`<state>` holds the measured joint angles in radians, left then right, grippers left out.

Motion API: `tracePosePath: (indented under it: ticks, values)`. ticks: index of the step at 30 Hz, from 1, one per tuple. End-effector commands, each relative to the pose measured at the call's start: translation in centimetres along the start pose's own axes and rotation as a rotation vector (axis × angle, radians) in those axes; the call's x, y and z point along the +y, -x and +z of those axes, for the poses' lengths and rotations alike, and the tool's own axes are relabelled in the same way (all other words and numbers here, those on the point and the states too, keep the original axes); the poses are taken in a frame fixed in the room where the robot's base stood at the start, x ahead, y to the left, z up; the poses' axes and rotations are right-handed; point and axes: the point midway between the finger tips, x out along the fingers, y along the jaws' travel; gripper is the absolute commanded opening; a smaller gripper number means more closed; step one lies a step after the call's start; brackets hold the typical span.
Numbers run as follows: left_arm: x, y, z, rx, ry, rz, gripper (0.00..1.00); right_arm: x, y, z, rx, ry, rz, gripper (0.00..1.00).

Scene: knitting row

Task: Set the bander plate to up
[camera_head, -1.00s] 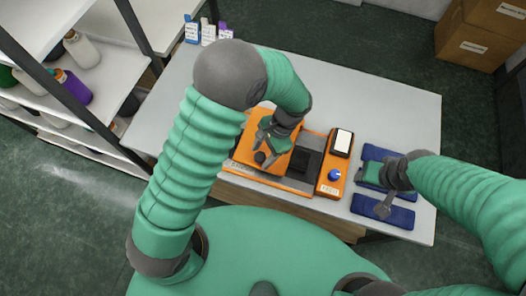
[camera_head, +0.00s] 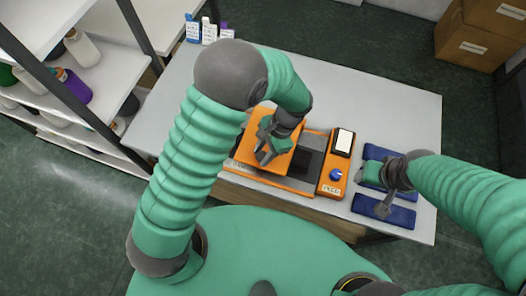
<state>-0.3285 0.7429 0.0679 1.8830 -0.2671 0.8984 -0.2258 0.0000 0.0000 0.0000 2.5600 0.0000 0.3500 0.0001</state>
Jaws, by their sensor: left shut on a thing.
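The orange banding machine (camera_head: 285,183) stands on the white table. Its bander plate (camera_head: 256,118) is the orange slab on the machine's left part, partly hidden by my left arm. My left gripper (camera_head: 264,156) is over the plate's front part, shut on its dark knob, which the fingers mostly hide. Whether the plate is raised or lowered is hard to tell from above. My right gripper (camera_head: 373,191) is over the blue folded pieces at the right; its fingers look spread, with nothing seen between them.
A blue dial (camera_head: 336,174) and a pale screen (camera_head: 344,141) are on the machine's right side. Blue folded pieces (camera_head: 400,214) lie at the table's right. Small bottles (camera_head: 209,33) stand at the back left. A shelf (camera_head: 105,75) is at the left. The table's (camera_head: 400,105) back right is clear.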

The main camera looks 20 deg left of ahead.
Motion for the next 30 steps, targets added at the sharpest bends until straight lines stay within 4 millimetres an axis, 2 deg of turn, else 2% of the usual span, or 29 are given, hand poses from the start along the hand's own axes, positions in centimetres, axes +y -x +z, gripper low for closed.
tracePosePath:
  ticks: [23, 30]
  values:
    - [-0.2, 0.3, -0.4, 0.014, 0.001, -0.007, 0.00, 0.0, 0.0, 0.0, 0.000, 0.000, 0.000, 0.56]
    - [-0.3, 1.2, -0.2, 0.016, 0.002, -0.007, 0.00, 0.0, 0.7, -0.2, 0.000, 0.000, 0.000, 0.56]
